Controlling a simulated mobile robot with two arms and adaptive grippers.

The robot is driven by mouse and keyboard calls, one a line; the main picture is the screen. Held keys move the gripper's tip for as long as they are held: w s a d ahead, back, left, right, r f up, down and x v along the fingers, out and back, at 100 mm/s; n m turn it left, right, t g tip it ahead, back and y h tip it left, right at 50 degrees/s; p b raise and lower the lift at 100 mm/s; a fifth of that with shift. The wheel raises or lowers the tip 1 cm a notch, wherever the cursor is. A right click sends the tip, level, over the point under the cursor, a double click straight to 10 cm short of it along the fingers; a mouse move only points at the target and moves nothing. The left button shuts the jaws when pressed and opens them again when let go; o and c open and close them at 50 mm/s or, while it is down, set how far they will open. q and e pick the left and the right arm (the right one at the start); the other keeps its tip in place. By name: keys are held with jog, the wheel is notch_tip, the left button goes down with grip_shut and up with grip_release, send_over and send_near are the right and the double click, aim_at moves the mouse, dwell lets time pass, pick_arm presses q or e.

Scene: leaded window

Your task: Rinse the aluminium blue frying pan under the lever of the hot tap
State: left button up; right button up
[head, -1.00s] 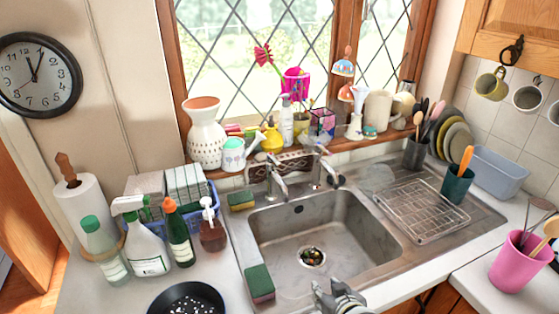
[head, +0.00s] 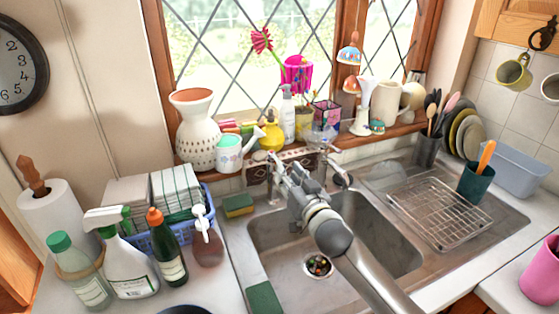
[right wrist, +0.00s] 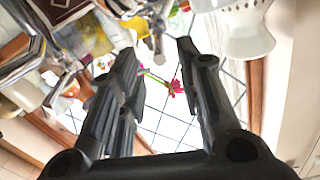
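Two chrome taps stand at the back of the sink (head: 390,240): the left tap (head: 271,187), partly hidden by my gripper, and the right tap (head: 341,178). I cannot tell which is hot. My right gripper (head: 288,168) is raised over the back of the sink, close to the left tap. In the right wrist view its fingers (right wrist: 157,60) are apart with nothing held; blurred metal tap parts (right wrist: 62,80) show at the left. Only the dark rim of a pan (head: 186,309) shows at the bottom edge of the head view. My left gripper is not in view.
A green sponge (head: 264,300) lies at the sink's left front, another (head: 238,206) behind. Bottles, including a spray bottle (head: 131,260), crowd the left counter. A wire rack (head: 440,212) lies on the drainer. Vases and ornaments fill the windowsill.

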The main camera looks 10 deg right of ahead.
aim_at(280, 161)
jog(key=w, duration=0.3)
jog(key=shift+w+a, duration=0.2)
jog(key=shift+a, duration=0.05)
jog(key=shift+w+a+p, duration=0.2)
jog(key=shift+w+p, duration=0.25)
jog(key=shift+w, duration=1.05)
jog(key=shift+w+a+f, duration=0.1)
jog(key=shift+w+f, duration=0.05)
jog(key=shift+w, duration=0.15)
jog(key=shift+s, duration=0.1)
jog(key=c, duration=0.7)
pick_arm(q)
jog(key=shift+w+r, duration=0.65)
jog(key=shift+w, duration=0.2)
pick_arm(e)
grip_shut()
